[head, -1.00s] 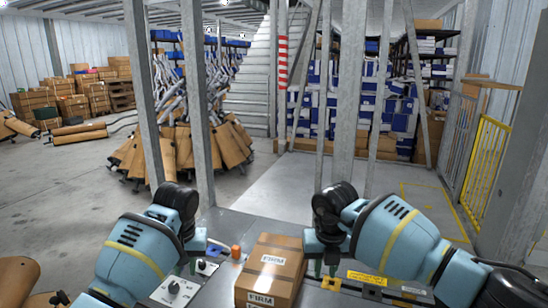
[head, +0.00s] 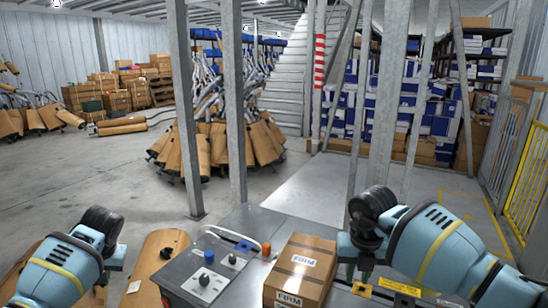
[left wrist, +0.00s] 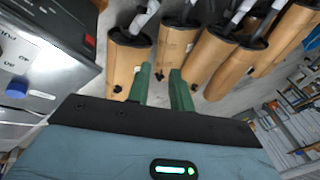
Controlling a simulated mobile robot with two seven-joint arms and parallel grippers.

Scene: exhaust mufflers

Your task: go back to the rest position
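My right gripper (head: 359,278) hangs over the table just right of the taped cardboard box, with nothing visible between its fingers. My left gripper (head: 104,284) is at the lower left in the head view, left of the control box and off the table. In the left wrist view its two green fingers (left wrist: 161,72) stand apart with nothing between them. Brown-wrapped mufflers lie beyond them there.
The cardboard box (head: 301,268) marked FIRM stands on the grey table (head: 262,222). A control box (head: 213,268) with knobs and an orange button (head: 266,248) is left of it. A brown muffler (head: 160,256) is beside the left gripper. Steel posts (head: 236,120) rise behind.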

